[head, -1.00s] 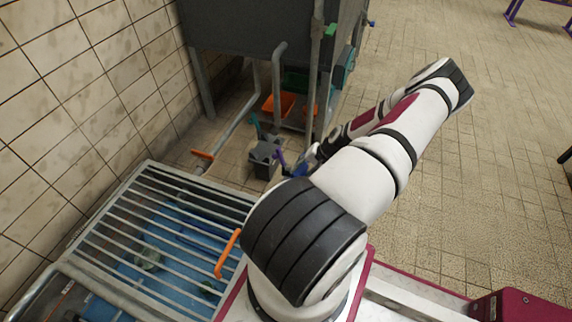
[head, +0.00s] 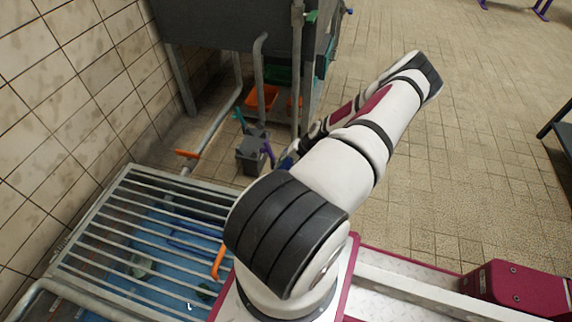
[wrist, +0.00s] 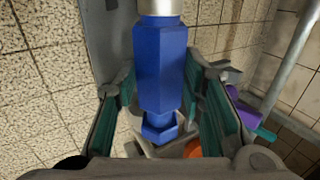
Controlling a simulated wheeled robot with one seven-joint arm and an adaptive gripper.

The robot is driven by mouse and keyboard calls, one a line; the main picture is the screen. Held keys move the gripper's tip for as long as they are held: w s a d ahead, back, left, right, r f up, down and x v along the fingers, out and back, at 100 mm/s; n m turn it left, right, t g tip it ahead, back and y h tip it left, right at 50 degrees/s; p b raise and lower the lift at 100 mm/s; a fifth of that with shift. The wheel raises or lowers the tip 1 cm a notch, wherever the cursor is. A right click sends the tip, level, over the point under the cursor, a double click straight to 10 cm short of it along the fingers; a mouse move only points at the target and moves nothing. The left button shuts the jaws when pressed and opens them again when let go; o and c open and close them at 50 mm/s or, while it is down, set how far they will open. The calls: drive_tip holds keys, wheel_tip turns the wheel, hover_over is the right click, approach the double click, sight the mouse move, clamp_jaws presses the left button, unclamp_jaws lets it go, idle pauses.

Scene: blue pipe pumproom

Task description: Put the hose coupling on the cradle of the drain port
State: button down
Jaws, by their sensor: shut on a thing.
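The hose coupling (wrist: 158,62) is a blue six-sided body with a pale metal collar at the top of the wrist view and a narrower blue hex end below. My gripper (wrist: 162,90) has its two teal-padded fingers on either side of it and is shut on it. In the head view my gripper (head: 288,157) is small and partly hidden by my arm, beside a dark grey block (head: 250,158) on the floor. I cannot clearly make out the cradle of the drain port in either view.
Purple (head: 267,151) and teal (head: 240,119) parts stick up at the grey block. A large grey tank (head: 225,30) on legs stands behind, with orange bins (head: 262,98) under it. A barred grate (head: 125,235) lies at left by the tiled wall.

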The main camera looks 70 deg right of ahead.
drive_tip(key=shift+f+b, duration=2)
drive_tip(key=shift+f, duration=0.65)
drive_tip(key=c, duration=1)
unclamp_jaws()
drive_tip(key=shift+o, duration=0.2)
drive_tip(key=v, duration=1.2)
